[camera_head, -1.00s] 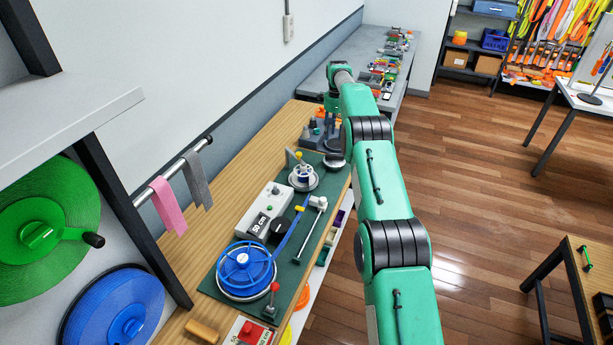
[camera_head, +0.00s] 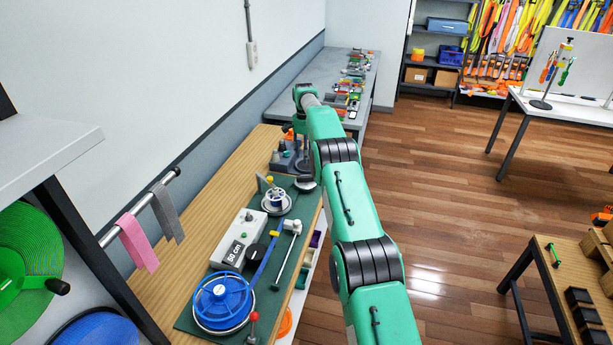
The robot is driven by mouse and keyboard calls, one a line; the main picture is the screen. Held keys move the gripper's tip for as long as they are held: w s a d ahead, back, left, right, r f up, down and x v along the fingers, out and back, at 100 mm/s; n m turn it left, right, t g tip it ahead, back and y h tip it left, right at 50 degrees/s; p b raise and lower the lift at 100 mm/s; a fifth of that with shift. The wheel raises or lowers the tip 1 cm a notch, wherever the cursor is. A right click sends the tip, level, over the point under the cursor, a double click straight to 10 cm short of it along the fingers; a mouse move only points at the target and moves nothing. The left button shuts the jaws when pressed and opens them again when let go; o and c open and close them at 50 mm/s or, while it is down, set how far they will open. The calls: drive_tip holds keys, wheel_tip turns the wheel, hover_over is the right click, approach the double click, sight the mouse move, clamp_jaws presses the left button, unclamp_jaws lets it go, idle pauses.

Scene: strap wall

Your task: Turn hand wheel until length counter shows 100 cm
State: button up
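The length counter (camera_head: 238,240) is a white box on a dark green board; its black display appears to read 50 cm. A blue flanged reel (camera_head: 222,302) with a hub sits in front of it. A smaller silver wheel with a yellow knob (camera_head: 276,196) stands behind it. I cannot tell for certain which is the hand wheel. A blue strap (camera_head: 265,266) runs between them past the counter. My green arm reaches over the right edge of the bench and bends at the far end. My gripper is not distinguishable, so its state and any contact are hidden.
The wooden bench (camera_head: 190,246) is mostly bare left of the board. A red-knobbed lever (camera_head: 254,318) stands at the board's near edge. A rail (camera_head: 140,208) holds pink and grey straps. Shelving stands at the left. The floor (camera_head: 440,215) right of my arm is open.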

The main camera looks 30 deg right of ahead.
sight(306, 180)
drive_tip(key=n, duration=1.5)
drive_tip(key=d+r+n+p, duration=0.1)
drive_tip(key=n, duration=0.7)
drive_tip(key=shift+d, duration=0.1)
drive_tip(key=shift+f, duration=0.2)
wheel_tip(306, 180, down, 14)
drive_tip(key=shift+r+b, duration=0.2)
drive_tip(key=shift+b, duration=0.35)
clamp_jaws()
